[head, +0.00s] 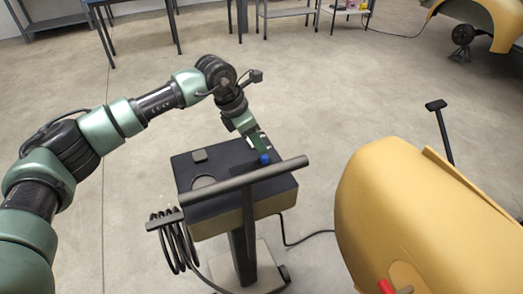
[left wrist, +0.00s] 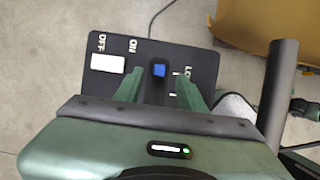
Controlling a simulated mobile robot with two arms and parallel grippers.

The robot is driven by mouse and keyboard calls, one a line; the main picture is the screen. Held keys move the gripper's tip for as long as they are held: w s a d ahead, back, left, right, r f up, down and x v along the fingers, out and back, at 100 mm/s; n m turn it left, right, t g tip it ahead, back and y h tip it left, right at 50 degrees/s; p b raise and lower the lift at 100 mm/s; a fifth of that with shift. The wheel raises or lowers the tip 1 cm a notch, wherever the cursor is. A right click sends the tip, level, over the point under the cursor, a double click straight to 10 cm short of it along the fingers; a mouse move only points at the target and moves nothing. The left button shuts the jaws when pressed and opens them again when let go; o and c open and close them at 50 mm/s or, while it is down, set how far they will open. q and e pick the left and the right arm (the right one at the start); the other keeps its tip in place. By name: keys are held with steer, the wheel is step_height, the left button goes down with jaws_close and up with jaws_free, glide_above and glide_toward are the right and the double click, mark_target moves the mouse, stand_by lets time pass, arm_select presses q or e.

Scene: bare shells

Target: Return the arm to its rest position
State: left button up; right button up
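My left arm reaches in from the left of the head view. Its gripper (head: 257,148) is over the right part of a cart's dark top (head: 220,163). A small blue knob (head: 264,159) is at the fingertips. In the left wrist view the two green fingers of the left gripper (left wrist: 158,80) are apart, with the blue knob (left wrist: 159,70) in the gap and space on both sides of it. The knob sits on a black panel (left wrist: 190,58) marked OFF and ON, beside a white rectangle (left wrist: 107,64). My right gripper is not in view.
The cart's handle bar (head: 245,180) runs close in front of the gripper. Coiled cables (head: 175,245) hang at its left. A yellow shell (head: 400,205) stands at the right. Tables (head: 130,8) stand at the back. The floor between is mostly clear.

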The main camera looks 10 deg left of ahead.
arm_select(q)
steer(key=shift+s+a+r, duration=0.15)
steer(key=shift+a+r, duration=0.05)
steer(key=shift+r, duration=0.5)
